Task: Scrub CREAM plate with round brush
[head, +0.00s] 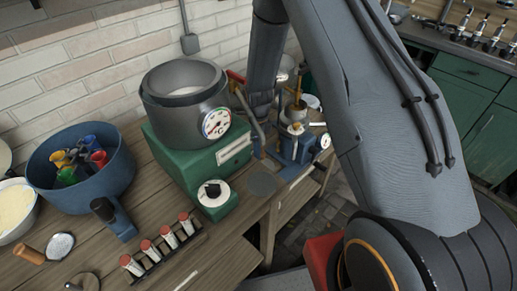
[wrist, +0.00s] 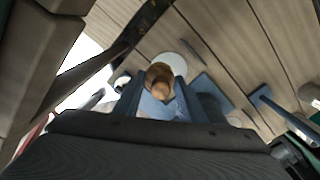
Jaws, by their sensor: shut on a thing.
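In the wrist view my gripper (wrist: 158,88) is shut on a brown, round-topped wooden piece, which looks like the handle of the round brush (wrist: 160,76). A pale disc lies behind it; I cannot tell whether it is the bristles or something on the table. In the head view a small pale plate (head: 234,151) is on the front of the green base under the grey drum; its lettering is too small to read. My gripper is hard to make out there among the blue fittings right of the base. The brush looks apart from the plate.
The grey drum (head: 186,95) with a dial stands on the green base (head: 180,158). Blue fittings (head: 291,152) stand to its right. A blue bowl (head: 80,190) of coloured scoops, a rack of vials (head: 160,246) and a blue tool (head: 115,220) occupy the table to the left.

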